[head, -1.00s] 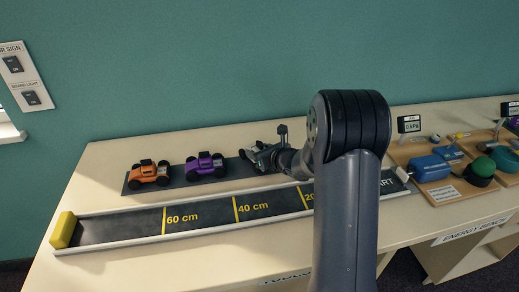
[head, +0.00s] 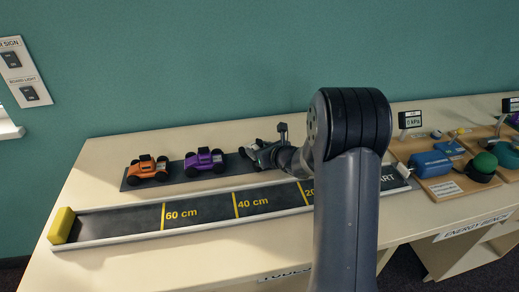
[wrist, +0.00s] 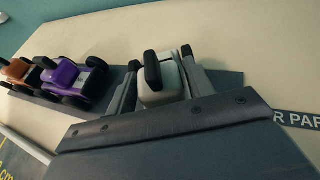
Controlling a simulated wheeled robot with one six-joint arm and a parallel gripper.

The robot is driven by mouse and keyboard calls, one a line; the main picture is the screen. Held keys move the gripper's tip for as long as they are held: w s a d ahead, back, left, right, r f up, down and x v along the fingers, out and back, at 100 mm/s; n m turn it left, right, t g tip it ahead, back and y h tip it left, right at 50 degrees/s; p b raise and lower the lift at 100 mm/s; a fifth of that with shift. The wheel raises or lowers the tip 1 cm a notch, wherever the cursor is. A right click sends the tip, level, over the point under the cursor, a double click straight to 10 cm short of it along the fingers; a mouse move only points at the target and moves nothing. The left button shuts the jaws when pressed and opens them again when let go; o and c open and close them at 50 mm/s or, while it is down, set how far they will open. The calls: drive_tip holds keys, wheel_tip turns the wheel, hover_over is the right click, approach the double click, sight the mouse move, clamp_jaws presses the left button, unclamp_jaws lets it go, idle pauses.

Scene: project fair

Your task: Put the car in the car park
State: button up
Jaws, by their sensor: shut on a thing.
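The car park is a dark flat strip (head: 223,172) on the table, with the end of its label (wrist: 295,118) reading "R PAR" in the wrist view. An orange car (head: 147,168) and a purple car (head: 204,162) stand on it; the purple car (wrist: 75,80) is left of my gripper in the wrist view. My gripper (head: 262,152) is over the strip's right part. In the wrist view its fingers are shut on a pale grey car (wrist: 157,72) with black wheels. I cannot tell whether this car touches the strip. My arm hides the strip's right end.
A track (head: 190,212) with yellow distance marks and a yellow end block (head: 62,225) lies in front of the strip. A board with a blue pump (head: 429,164) and a green dome (head: 485,164) stands at the right. The table's left side is free.

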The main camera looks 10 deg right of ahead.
drive_tip(key=shift+s+f+b, duration=0.15)
drive_tip(key=shift+f+b, duration=0.4)
drive_tip(key=shift+f, duration=0.15)
drive_tip(key=shift+c, duration=0.4)
drive_tip(key=o, duration=0.8)
drive_tip(key=shift+f, duration=0.1)
drive_tip(key=shift+c, duration=0.2)
drive_tip(key=shift+o, duration=0.7)
drive_tip(key=o, duration=0.4)
drive_tip(key=shift+r, duration=0.3)
drive_tip(key=shift+s+d+r, duration=0.1)
drive_tip(key=shift+s+d, duration=0.1)
drive_tip(key=shift+s, duration=0.05)
drive_tip(key=v, duration=1)
